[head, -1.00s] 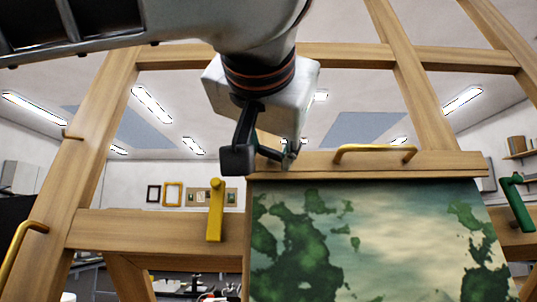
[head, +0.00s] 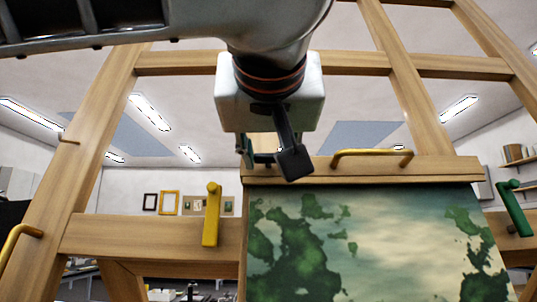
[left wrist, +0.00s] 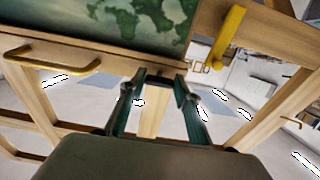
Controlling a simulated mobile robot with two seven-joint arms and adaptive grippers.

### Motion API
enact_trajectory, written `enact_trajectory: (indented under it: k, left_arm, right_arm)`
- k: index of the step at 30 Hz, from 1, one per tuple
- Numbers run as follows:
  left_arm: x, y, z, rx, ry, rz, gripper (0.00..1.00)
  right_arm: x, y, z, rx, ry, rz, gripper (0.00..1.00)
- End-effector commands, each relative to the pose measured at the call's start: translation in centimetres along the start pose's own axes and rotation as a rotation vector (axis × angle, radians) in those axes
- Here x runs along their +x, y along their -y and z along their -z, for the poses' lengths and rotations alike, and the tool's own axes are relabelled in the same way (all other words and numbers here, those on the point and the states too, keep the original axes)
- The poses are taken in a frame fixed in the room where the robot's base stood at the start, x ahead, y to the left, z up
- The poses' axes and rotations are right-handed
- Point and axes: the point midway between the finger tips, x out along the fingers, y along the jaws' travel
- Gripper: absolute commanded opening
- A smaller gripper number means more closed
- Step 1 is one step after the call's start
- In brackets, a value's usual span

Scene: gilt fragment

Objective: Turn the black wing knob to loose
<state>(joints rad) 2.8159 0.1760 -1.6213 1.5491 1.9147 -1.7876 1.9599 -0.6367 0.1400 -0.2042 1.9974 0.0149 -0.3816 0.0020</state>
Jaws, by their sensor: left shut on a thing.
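The black wing knob (left wrist: 160,73) sits between my left fingertips at the edge of the easel's wooden top clamp bar; only a small dark part shows, and its wing angle cannot be told. My left gripper (head: 268,159) is shut on it at the left end of the bar in the head view, hiding most of the knob. In the left wrist view the two fingers of my left gripper (left wrist: 160,79) reach it from either side. My right gripper is in neither view.
The clamp bar carries a brass handle (head: 372,152) above a green and cream painting (head: 385,240). A yellow lever (head: 211,214) is on the crossbar to the left, a green lever (head: 515,208) at the right. Wooden easel posts (head: 85,150) frame the space.

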Motion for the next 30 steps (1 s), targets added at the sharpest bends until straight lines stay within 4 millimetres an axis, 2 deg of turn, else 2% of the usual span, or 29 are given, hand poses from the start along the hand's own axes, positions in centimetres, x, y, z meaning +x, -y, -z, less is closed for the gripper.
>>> enact_trajectory:
  k: [7, 8, 9, 22, 26, 30]
  left_arm:
    - [-0.1, -0.1, 0.0, -0.002, 0.0, -0.002, 0.1]
    - [-0.1, -0.1, 0.0, -0.002, 0.0, -0.002, 0.39]
    - [-0.1, -0.1, 0.0, -0.002, 0.0, -0.002, 0.49]
    - [-0.6, 0.0, 0.1, 0.0, -0.002, -0.001, 0.49]
    - [-2.3, -0.1, 0.1, 0.001, -0.004, -0.003, 0.49]
    - [-5.2, 0.0, 0.2, 0.0, -0.006, -0.003, 0.49]
  right_arm:
    - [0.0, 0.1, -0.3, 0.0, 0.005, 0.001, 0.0]
    - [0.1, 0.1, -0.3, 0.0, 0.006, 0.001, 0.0]
    - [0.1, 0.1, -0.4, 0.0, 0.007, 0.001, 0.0]
    - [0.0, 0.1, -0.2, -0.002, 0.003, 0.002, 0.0]
    - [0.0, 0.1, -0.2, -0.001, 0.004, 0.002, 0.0]
    - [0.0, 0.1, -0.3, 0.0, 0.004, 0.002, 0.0]
